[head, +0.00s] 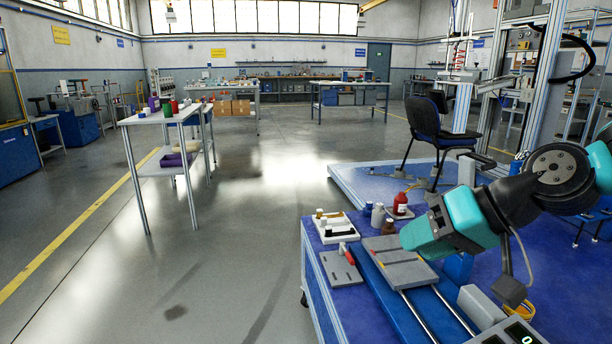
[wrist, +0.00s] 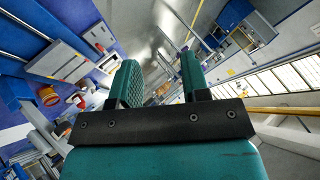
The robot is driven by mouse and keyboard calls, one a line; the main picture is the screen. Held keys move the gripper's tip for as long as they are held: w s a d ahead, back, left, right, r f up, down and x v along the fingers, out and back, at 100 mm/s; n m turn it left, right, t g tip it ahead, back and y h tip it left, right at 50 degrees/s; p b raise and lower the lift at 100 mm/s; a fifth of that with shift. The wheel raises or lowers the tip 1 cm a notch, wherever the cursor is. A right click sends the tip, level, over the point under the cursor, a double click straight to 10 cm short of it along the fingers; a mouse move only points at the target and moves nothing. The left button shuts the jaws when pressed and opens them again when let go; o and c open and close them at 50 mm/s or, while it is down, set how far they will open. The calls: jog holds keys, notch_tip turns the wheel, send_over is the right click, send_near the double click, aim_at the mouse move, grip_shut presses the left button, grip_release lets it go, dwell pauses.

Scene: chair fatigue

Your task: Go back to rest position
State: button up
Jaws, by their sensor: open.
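My arm reaches in from the right of the head view, above a blue workbench (head: 330,300). My teal gripper (head: 425,238) is at its end, over a grey plate on the bench. In the wrist view my gripper (wrist: 160,85) shows two teal fingers standing apart with a clear gap between them. Nothing is held between them. The fingertips are partly hidden in the head view.
A red bottle (head: 400,204), a white tray (head: 333,228) and a flat grey plate with a red-handled tool (head: 342,266) lie near the gripper. A chair (head: 428,130) stands on a platform behind. A white table (head: 160,117) stands left; open floor (head: 240,220) lies between.

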jog(key=s+a+f+n+g+h, duration=0.2)
jog(key=s+n+g+h, duration=0.25)
jog(key=s, duration=1.35)
notch_tip(320, 180, up, 27)
jog(key=p, duration=2.7)
jog(key=shift+w, duration=0.35)
